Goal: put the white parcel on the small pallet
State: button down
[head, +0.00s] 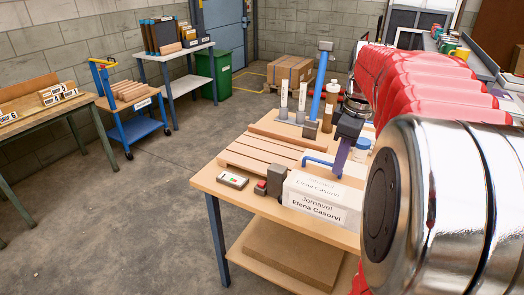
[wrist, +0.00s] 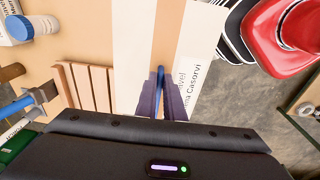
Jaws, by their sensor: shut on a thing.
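The white parcel (head: 318,203) is a box with a name label on its front, a tan strip along its top and a blue handle (head: 318,160). It is at the front of the wooden table, and I cannot tell whether it rests on it or hangs just above. My gripper (head: 339,165) points down over it, its purple fingers shut on the handle; the wrist view shows the handle between the fingers (wrist: 161,98). The small pallet (head: 257,155), of wooden slats, lies left of and behind the parcel. It also shows in the wrist view (wrist: 88,84), beside the parcel (wrist: 131,45).
A grey block (head: 276,180), a small red item (head: 260,187) and a flat device (head: 232,180) lie between the pallet and the table's front edge. A blue-handled upright tool (head: 319,95) and several tubes stand behind the pallet. The pallet's top looks clear.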

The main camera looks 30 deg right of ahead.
aim_at(274, 159)
jog(key=i, duration=1.2)
jog(key=z, duration=0.05)
